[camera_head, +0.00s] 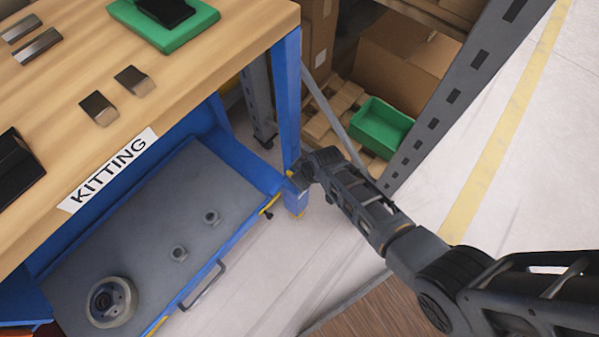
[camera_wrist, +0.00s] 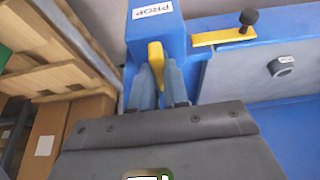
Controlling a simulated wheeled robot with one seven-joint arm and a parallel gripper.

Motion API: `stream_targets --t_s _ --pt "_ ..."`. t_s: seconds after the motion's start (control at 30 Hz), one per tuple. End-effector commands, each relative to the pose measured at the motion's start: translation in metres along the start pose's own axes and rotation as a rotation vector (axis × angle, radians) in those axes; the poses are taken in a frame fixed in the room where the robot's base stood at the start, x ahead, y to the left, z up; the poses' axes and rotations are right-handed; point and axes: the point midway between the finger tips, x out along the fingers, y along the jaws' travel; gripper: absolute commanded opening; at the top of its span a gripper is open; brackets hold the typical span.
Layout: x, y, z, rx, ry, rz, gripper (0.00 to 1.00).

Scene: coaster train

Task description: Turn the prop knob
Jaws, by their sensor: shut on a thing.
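The prop knob (camera_wrist: 156,52) is a yellow grip on a blue post, below a white PROP label (camera_wrist: 152,9) in the wrist view. My gripper (camera_wrist: 158,75) is shut on it, with one finger on each side. The knob stands nearly upright in that view, and its lower part is hidden between the fingers. In the head view my gripper (camera_head: 299,182) is at the blue table leg (camera_head: 288,95), at the right end of the drawer. The knob can hardly be made out there.
A yellow lever with a black ball (camera_wrist: 225,37) is right of the knob. A grey drawer (camera_head: 150,230) holds a wheel (camera_head: 111,302) and small fittings. The wooden table (camera_head: 200,75) stands above it. A rack post (camera_head: 465,85), boxes and a green bin (camera_head: 381,126) are behind.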

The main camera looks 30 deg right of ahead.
Motion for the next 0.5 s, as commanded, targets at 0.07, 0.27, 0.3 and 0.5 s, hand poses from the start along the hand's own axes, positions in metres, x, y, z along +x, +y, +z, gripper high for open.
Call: stream_targets --t_s 0.07,0.27,0.3,0.5 --pt "-0.0020 -0.0017 -0.0003 0.062 -0.002 0.027 0.00" --pt "-0.0009 -0.0043 -0.0004 0.236 -0.002 0.100 0.00" --pt "-0.0005 -0.0049 -0.0003 0.271 -0.003 0.115 0.00" --pt "0.0013 -0.0069 -0.0009 0.446 -0.002 0.188 0.00"
